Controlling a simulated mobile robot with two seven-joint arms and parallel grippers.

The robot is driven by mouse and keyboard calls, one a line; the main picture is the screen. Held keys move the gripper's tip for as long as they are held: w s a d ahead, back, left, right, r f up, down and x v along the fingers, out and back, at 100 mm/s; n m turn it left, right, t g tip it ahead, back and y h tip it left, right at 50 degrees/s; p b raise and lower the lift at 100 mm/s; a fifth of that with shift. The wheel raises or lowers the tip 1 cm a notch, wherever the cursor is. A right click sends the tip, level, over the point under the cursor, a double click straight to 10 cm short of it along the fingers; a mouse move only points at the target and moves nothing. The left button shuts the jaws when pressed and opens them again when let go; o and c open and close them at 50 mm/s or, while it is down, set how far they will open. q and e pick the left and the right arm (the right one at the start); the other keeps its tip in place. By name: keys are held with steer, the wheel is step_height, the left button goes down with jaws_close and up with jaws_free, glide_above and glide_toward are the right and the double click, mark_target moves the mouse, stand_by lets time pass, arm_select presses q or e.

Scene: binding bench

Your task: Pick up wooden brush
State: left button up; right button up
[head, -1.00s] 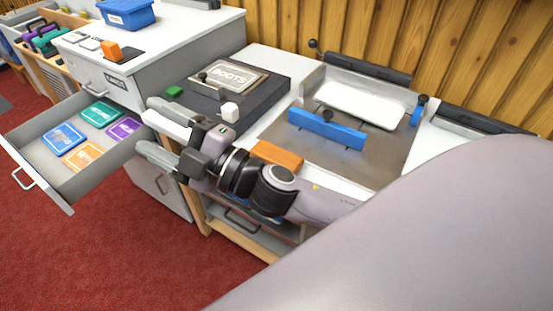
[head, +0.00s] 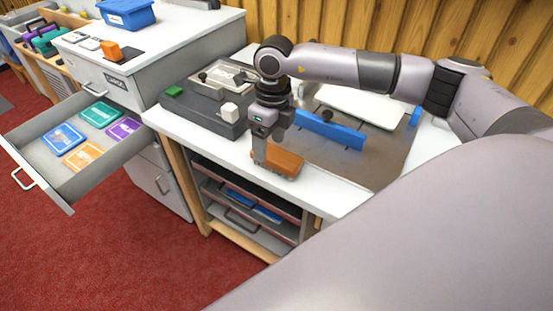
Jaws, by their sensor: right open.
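The wooden brush, a reddish-brown block (head: 284,166), lies on the white bench top near its front edge, beside the grey work board. My right gripper (head: 268,151) points down at the brush from above, its fingers at the brush's left part. It is open. One finger stands in front of the brush's left end and hides some of it; I cannot tell whether it touches. My left gripper is not in view.
A blue bar (head: 330,131) lies on the grey board (head: 372,163) behind the brush. An open drawer (head: 52,190) with several coloured cards juts out at the far left. Shelves are below the bench.

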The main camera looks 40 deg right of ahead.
mark_target(276, 154)
steer(key=shift+w+d+r+h, duration=0.1)
steer(key=shift+d+h, duration=0.05)
steer(key=shift+d, duration=0.3)
steer(key=shift+d+r+h, duration=0.1)
steer(key=shift+d+h, duration=0.05)
steer(key=shift+d, duration=0.25)
steer(key=shift+d+f, duration=0.25)
step_height(276, 154, down, 6)
steer(key=shift+a+f+p, duration=0.15)
steer(key=shift+f+p, duration=0.1)
steer(key=shift+p, duration=0.35)
steer(key=c, duration=0.8)
